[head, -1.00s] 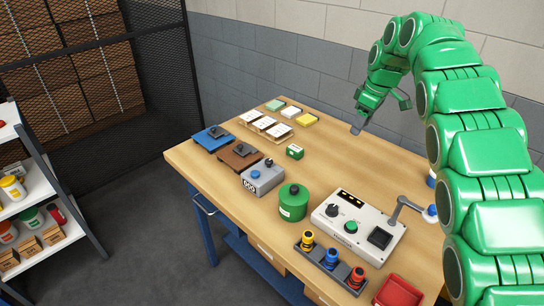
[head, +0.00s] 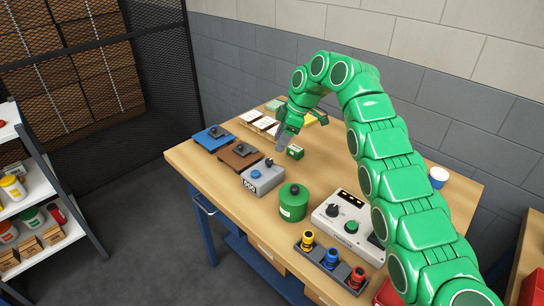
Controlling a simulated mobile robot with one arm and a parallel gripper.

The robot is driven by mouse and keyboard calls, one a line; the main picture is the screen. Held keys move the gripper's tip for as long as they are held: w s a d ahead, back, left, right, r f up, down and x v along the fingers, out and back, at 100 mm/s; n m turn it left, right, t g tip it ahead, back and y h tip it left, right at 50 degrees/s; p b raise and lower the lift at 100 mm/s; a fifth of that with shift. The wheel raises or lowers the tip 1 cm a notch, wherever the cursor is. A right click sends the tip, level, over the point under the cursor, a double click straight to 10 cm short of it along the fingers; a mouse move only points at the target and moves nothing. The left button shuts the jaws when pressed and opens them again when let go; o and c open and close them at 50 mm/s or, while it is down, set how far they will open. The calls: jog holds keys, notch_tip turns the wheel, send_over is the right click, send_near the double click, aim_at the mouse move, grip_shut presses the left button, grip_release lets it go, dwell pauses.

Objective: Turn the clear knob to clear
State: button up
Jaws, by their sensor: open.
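No readable label marks the clear knob. A grey counter box (head: 262,178) on the workbench has a blue button on top and a small dark knob (head: 269,162) at its back corner. Right of it, a pale control panel (head: 334,230) carries a black knob (head: 332,211) and a green knob (head: 351,227); the settings are too small to read. My green arm hides the panel's right part. My gripper (head: 300,128) is open and empty, above the back of the bench, behind the counter box and apart from it.
A green canister (head: 293,203) stands between box and panel. A small green box (head: 295,152) is close below my gripper. Blue (head: 208,139) and brown (head: 236,160) plates lie left. A rack (head: 314,251) of coloured knobs lies in front. A white cup (head: 438,177) stands right.

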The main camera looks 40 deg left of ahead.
aim_at(270, 160)
jog(key=shift+x, duration=3.8)
grip_shut()
